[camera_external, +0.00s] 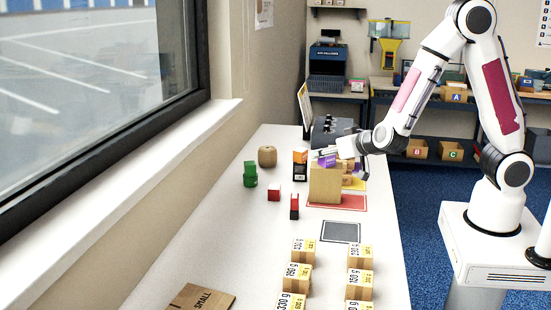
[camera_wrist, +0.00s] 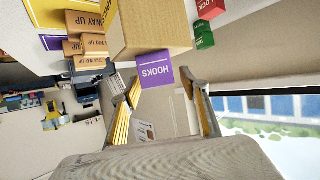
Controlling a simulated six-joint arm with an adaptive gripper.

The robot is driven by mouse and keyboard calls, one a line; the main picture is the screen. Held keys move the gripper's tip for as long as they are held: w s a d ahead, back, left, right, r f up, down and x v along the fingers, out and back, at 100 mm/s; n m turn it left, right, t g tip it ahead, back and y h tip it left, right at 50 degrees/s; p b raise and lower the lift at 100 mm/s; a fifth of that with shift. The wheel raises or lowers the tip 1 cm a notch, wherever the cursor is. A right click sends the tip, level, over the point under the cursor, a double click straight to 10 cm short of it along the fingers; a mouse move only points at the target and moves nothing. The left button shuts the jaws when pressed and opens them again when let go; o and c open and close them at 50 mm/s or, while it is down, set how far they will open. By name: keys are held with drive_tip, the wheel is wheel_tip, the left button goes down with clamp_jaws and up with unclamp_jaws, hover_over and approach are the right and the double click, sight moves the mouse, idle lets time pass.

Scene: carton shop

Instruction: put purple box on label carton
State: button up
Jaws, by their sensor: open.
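The purple box (camera_external: 327,160), marked HOOKS, shows at the upper edge of a plain tan carton (camera_external: 325,185) on the table. In the wrist view, the purple box (camera_wrist: 155,70) meets the edge of the tan carton (camera_wrist: 150,28). I cannot tell how much of the box rests on it. My gripper (camera_external: 322,153) is open beside the top of the carton. In the wrist view, its fingertips (camera_wrist: 163,82) are spread on either side of the purple box's near end, with a gap showing.
Several weight-marked boxes (camera_external: 303,252) stand at the front.

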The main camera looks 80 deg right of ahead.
drive_tip(key=v, duration=1.2)
idle(0.3)
idle(0.5)
drive_tip(key=w+a+r+n+t+y, duration=0.35)
drive_tip(key=a+y, duration=0.25)
drive_tip(key=a, duration=0.2)
drive_tip(key=s+a+r+n+g+y, duration=0.2)
drive_tip(key=s+a+r+n+y, duration=0.15)
drive_tip(key=a+r+y, duration=0.2)
drive_tip(key=s+d+f+g, duration=0.1)
drive_tip(key=s+d, duration=0.1)
drive_tip(key=s, duration=0.4)
drive_tip(key=s+d+f+n+g+h, duration=0.1)
drive_tip(key=s+d+g, duration=0.1)
drive_tip(key=s, duration=0.5)
drive_tip(key=s+d+f+n+g+h, duration=0.1)
drive_tip(key=s+d+g, duration=0.1)
drive_tip(key=s+d, duration=0.2)
drive_tip(key=shift+s+f, duration=0.25)
drive_tip(key=shift+s, duration=0.95)
